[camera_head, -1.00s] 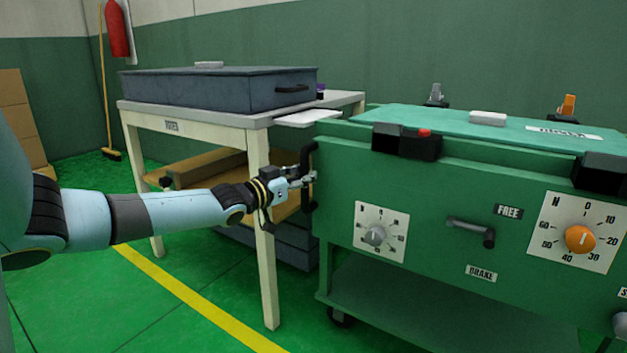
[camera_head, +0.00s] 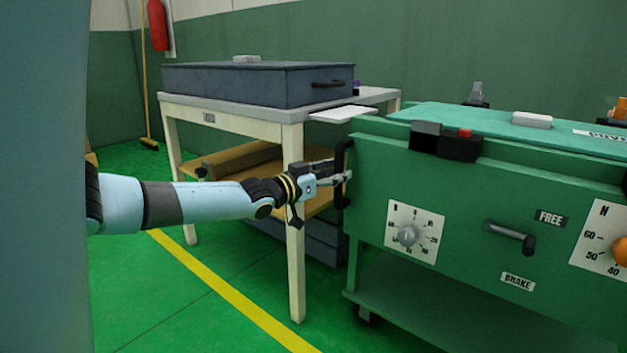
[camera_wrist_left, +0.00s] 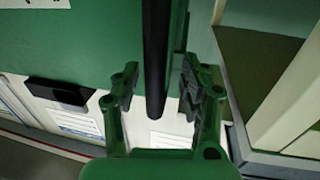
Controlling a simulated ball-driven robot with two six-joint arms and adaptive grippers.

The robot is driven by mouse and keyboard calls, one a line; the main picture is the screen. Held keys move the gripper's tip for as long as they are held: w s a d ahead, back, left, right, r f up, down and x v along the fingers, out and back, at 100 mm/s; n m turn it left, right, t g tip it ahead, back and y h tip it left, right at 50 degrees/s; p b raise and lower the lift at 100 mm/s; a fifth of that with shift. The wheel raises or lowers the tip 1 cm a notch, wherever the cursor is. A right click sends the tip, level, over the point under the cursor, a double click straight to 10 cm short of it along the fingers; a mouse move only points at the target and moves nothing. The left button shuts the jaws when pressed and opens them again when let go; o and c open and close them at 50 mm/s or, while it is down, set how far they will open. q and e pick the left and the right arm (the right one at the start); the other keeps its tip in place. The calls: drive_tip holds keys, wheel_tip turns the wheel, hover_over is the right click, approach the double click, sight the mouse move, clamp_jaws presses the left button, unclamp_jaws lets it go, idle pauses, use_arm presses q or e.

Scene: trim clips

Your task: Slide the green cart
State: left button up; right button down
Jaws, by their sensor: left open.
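The green cart (camera_head: 455,180) stands at the right in the head view, with a dark upright handle (camera_head: 342,188) on its left end. My left gripper (camera_head: 338,178) is at this handle, coming from the left. In the left wrist view, its two fingers (camera_wrist_left: 158,88) are spread apart, and the black handle bar (camera_wrist_left: 156,60) runs between them with gaps on both sides. The cart's front carries a lever (camera_head: 510,236) between the FREE and BRAKE labels, and a small dial (camera_head: 408,236). A caster (camera_head: 366,315) shows below. My right gripper is out of view.
A pale table (camera_head: 295,245) with a grey case (camera_head: 255,84) on it stands close left of the cart. A white flap (camera_head: 343,115) sticks out from the table toward the cart. A yellow line (camera_head: 215,283) crosses the green floor. A broom (camera_head: 145,80) leans at the back wall.

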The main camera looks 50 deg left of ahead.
use_arm(q)
drive_tip(key=s, duration=1.1)
drive_tip(key=shift+s+d, duration=0.15)
